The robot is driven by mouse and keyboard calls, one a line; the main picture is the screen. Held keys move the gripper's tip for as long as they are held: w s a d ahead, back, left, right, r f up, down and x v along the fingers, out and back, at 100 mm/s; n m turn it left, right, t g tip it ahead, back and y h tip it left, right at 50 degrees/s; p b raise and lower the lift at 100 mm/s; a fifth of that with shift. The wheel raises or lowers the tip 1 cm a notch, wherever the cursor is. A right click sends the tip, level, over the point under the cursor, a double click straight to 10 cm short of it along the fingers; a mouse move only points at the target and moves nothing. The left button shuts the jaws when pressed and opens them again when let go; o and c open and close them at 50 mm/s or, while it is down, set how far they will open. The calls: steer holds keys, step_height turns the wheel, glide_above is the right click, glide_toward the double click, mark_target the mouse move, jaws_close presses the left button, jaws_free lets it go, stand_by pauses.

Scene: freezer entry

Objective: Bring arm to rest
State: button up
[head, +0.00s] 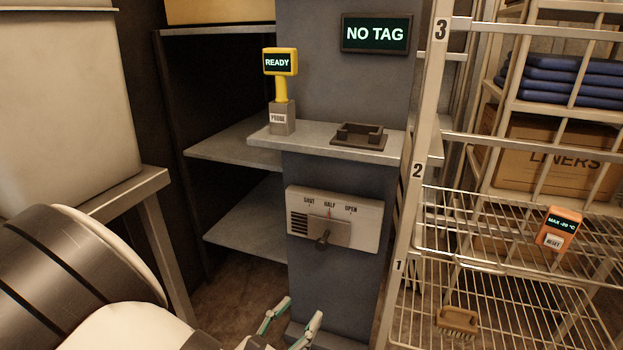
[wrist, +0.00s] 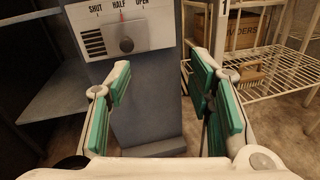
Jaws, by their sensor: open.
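My gripper (head: 291,320) is at the bottom of the head view, low in front of the grey pillar. Its two fingers with green pads are apart, with nothing between them. The wrist view shows the open gripper (wrist: 162,100) below the white vent panel (wrist: 125,30), not touching it. That panel (head: 362,222) is marked SHUT, HALF and OPEN. Its slider knob (head: 323,240) stands under HALF, at the red mark. My arm fills the lower left of the head view.
A yellow probe (head: 281,75) reading READY stands in its holder on the pillar shelf, beside an empty dark cradle (head: 359,136). A screen (head: 376,34) reads NO TAG. At right, a wire rack holds an orange tag (head: 559,230) and a brush (head: 458,321). A grey table (head: 125,195) stands left.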

steer(key=s+d+r+m+g+h, duration=0.2)
steer(key=s+d+r+m+g, duration=0.1)
steer(key=d+r+m+g, duration=0.6)
steer(key=s+d+r+m+g+h, duration=0.1)
steer(key=s+d+r+m+g, duration=0.5)
steer(key=d, duration=0.6)
steer(key=s+d+r+m+g+y, duration=0.2)
steer(key=s+d+r+m+y, duration=0.1)
steer(key=s+d+m+y, duration=0.4)
steer(key=s+a+r+m+t+y, duration=0.2)
steer(key=s+a+m+y, duration=0.4)
steer(key=s, duration=0.4)
step_height(320, 180, up, 30)
steer(key=t+h+p, duration=0.1)
steer(key=t+p, duration=0.3)
steer(key=p, duration=2.4)
steer(key=shift+w+d+f, duration=0.15)
steer(key=shift+d, duration=0.05)
